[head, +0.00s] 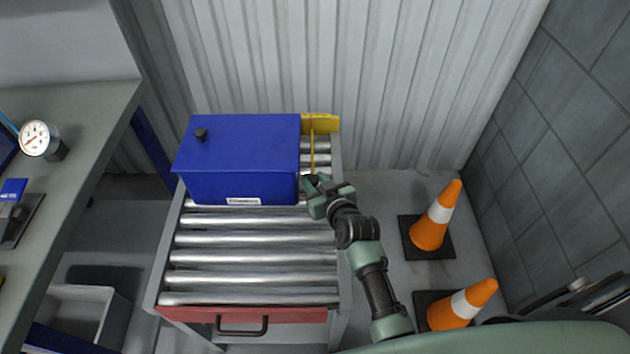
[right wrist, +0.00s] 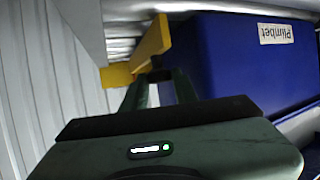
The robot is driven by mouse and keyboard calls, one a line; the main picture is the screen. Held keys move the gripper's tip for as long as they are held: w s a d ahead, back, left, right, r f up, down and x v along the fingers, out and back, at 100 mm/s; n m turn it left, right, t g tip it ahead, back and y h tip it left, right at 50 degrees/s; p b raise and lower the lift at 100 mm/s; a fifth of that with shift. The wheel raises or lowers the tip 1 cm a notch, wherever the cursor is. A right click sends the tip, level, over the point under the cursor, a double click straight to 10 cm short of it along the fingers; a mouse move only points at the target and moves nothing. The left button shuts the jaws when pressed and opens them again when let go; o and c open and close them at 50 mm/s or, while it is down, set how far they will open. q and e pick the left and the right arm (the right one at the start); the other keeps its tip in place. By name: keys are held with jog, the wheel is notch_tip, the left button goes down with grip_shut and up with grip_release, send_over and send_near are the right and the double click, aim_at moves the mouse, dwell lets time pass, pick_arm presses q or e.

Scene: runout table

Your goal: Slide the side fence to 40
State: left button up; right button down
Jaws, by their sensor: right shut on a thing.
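The yellow side fence (head: 313,150) stands on the rollers along the right side of the blue box (head: 240,155). A wider yellow plate (head: 321,124) is at its back end. In the right wrist view the fence (right wrist: 154,42) runs ahead of the fingers, beside the box (right wrist: 235,65). My right gripper (head: 312,181) is at the near end of the fence, shut on a small dark part there, which the fingers mostly hide. It also shows in the right wrist view (right wrist: 160,80). No scale or number for the fence is readable. My left gripper is not in view.
The roller table (head: 255,258) has bare rollers in front of the box and a red drawer front (head: 240,315). Two orange cones (head: 436,217) (head: 466,305) stand on the floor to the right. A corrugated wall (head: 370,80) is behind. A grey bench (head: 85,130) is left.

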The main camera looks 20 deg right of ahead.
dwell(0.7)
jog(key=d, duration=0.2)
jog(key=s+d+p, duration=0.1)
jog(key=d, duration=0.1)
jog(key=shift+s+d, duration=0.15)
jog(key=shift+d, duration=0.15)
jog(key=c, duration=1.4)
grip_release()
jog(key=shift+d, duration=0.1)
jog(key=v, duration=0.8)
